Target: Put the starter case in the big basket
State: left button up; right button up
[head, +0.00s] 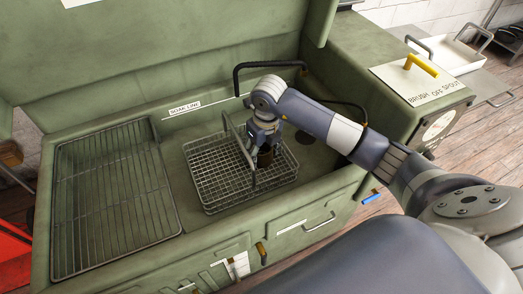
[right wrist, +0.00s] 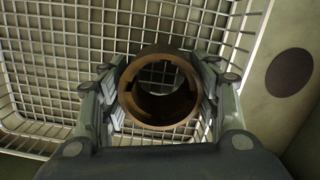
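The starter case, a dark brown hollow cylinder (right wrist: 160,90), sits between the two fingers of my right gripper (right wrist: 158,100) in the right wrist view, with finger pads against both its sides. In the head view the right gripper (head: 264,140) points down into the big wire basket (head: 215,185), and the case (head: 265,158) shows below the fingers, inside the basket's outline. The basket's mesh shows beneath the case in the right wrist view; whether the case touches the mesh I cannot tell. My left gripper is not in view.
The basket stands in a green wash tank (head: 190,130) with a raised handle (head: 238,150) close to my gripper. A wire rack (head: 115,200) fills the tank's left side. A black bent spout (head: 270,65) stands behind the gripper. A dark round drain (head: 306,138) lies right of the basket.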

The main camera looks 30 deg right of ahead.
dwell(0.3)
jog(key=shift+r, duration=0.25)
notch_tip(320, 180, up, 12)
jog(key=s, duration=0.1)
jog(key=shift+s+b, duration=0.25)
jog(key=shift+b, duration=0.15)
jog(key=shift+f, duration=0.15)
